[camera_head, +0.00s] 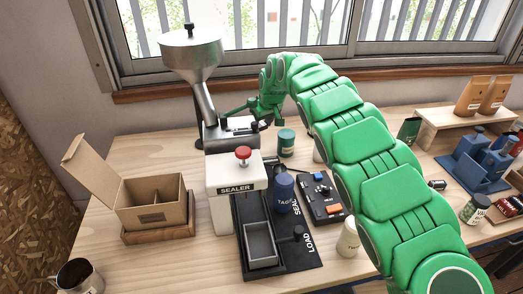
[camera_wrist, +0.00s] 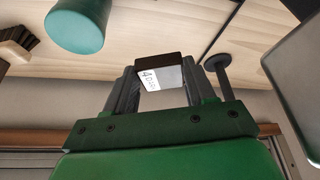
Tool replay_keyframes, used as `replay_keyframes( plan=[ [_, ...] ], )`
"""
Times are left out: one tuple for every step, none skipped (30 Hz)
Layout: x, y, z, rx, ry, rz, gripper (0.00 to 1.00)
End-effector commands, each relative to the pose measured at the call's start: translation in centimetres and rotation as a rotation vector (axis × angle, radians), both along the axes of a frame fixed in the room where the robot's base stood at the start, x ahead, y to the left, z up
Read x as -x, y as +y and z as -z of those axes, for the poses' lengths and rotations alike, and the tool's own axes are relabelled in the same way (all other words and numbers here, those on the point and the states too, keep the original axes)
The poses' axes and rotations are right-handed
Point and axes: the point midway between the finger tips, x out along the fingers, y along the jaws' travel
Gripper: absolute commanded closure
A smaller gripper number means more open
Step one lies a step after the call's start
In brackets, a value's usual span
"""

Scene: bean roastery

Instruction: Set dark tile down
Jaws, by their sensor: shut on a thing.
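My gripper (camera_head: 254,116) is at the far end of the green arm, behind the sealer. In the wrist view my gripper (camera_wrist: 158,88) is shut on the dark tile (camera_wrist: 158,58), held between the two grey fingers. The tile has a dark edge and a pale face with partly readable lettering. In the head view the tile is too small and too close to the gripper to make out clearly. From the wrist view I cannot tell whether it touches anything beneath it.
The sealer (camera_head: 233,183) with a red knob stands just in front of my gripper. A hopper machine (camera_head: 191,56) stands at left. A teal jar (camera_head: 286,142) is right of the sealer; a teal thing (camera_wrist: 78,24) shows in the wrist view. An open carton (camera_head: 150,214) sits at left.

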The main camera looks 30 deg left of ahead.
Motion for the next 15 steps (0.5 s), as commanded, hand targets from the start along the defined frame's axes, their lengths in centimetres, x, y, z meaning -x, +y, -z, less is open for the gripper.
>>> replay_keyframes(
  plan=[
    [0.0, -0.2, 1.2, 0.003, 0.003, 0.003, 0.82],
    [0.0, -0.2, 1.9, 0.003, 0.003, 0.004, 0.82],
    [0.0, -0.1, 2.7, 0.002, 0.003, 0.004, 0.82],
    [0.0, -0.1, 3.3, 0.003, 0.003, 0.003, 0.82],
    [0.0, -0.1, 3.9, 0.004, 0.003, 0.001, 0.82],
    [0.0, -0.1, 4.6, 0.003, 0.003, 0.001, 0.82],
    [0.0, -0.1, 5.2, 0.002, 0.002, 0.001, 0.82],
    [0.0, 0.0, 5.7, 0.001, 0.002, 0.001, 0.82],
    [0.0, 0.0, 6.3, 0.001, 0.002, 0.001, 0.82],
    [0.0, 0.0, 6.8, 0.001, 0.002, 0.001, 0.82],
    [0.0, -0.1, 7.1, 0.002, 0.003, 0.001, 0.82],
    [0.0, -0.1, 7.5, 0.002, 0.003, 0.001, 0.82],
    [0.0, -0.1, 7.8, 0.002, 0.004, 0.001, 0.82],
    [0.0, -0.1, 7.9, 0.002, 0.003, 0.001, 0.82],
    [0.0, -0.1, 8.1, 0.002, 0.003, 0.001, 0.82]
  ],
)
